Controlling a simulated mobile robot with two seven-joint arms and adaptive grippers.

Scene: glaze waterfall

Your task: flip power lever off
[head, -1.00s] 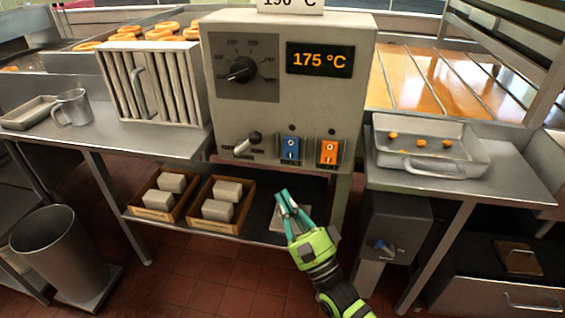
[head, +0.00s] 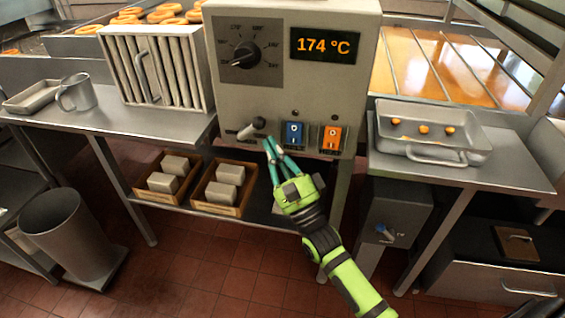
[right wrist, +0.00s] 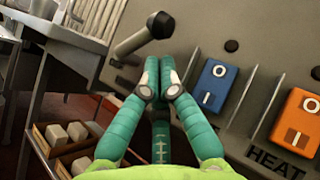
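The power lever (head: 252,127) is on the front of the grey control box, at its lower left. It has a short metal shaft and a black knob, and the knob end points right and a little up. It also shows in the right wrist view (right wrist: 147,33), tilted, with the knob at the upper right. My right gripper (head: 271,145) is just below and right of the knob, apart from it. In the right wrist view its fingertips (right wrist: 158,78) are together with nothing between them, below the knob. My left gripper is not in view.
A blue switch (head: 292,133) and an orange switch (head: 330,138) sit right of the lever. The control box (head: 232,100) has a dial (head: 245,54) and a display (head: 325,45) reading 174 °C. Wooden crates (head: 216,208) with grey blocks stand on the shelf below.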

